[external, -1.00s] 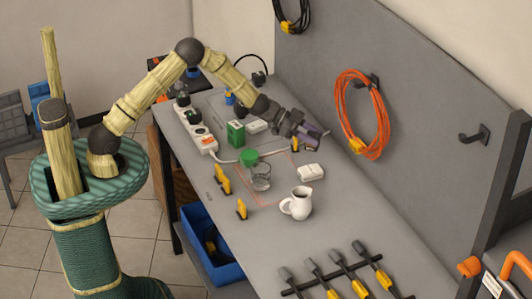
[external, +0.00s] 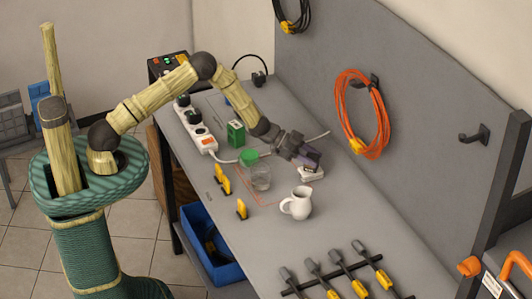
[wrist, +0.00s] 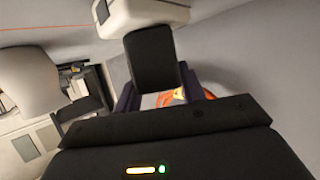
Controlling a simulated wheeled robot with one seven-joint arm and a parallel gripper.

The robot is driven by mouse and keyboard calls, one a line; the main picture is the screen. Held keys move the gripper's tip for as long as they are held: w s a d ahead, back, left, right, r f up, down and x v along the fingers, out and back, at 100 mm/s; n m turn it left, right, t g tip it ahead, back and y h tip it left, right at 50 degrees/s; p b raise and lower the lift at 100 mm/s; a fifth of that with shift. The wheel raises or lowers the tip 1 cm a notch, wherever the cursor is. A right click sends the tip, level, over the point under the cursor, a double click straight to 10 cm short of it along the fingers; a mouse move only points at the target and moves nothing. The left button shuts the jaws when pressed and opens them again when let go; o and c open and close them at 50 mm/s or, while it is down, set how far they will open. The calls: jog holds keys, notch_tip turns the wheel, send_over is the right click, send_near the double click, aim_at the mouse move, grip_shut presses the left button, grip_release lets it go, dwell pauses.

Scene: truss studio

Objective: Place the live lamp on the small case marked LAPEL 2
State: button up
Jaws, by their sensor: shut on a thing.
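My gripper (external: 309,161) is at the right of the marked area, low over a small white case (external: 313,174). Its purple fingers are shut on a dark block-like thing, which I take to be the live lamp (wrist: 150,58). In the wrist view the lamp's far end overlaps the edge of the white case (wrist: 158,14). I cannot tell whether they touch. No marking on the case is readable. In the external view the lamp is hidden by the gripper.
A white jug (external: 300,203) stands close in front of the case, and a clear glass (external: 261,178) to its left. A green box (external: 235,133), a power strip (external: 197,127) and yellow clips (external: 222,180) lie further left. An orange cable coil (external: 362,112) hangs on the wall panel.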

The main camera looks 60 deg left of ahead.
jog(key=shift+f, duration=0.15)
jog(key=o, duration=1)
jog(key=shift+c, duration=0.2)
jog(key=shift+r, duration=0.25)
jog(key=b+v, duration=0.2)
jog(key=v, duration=1)
jog(key=shift+s+f, duration=0.1)
jog(key=shift+f, duration=0.05)
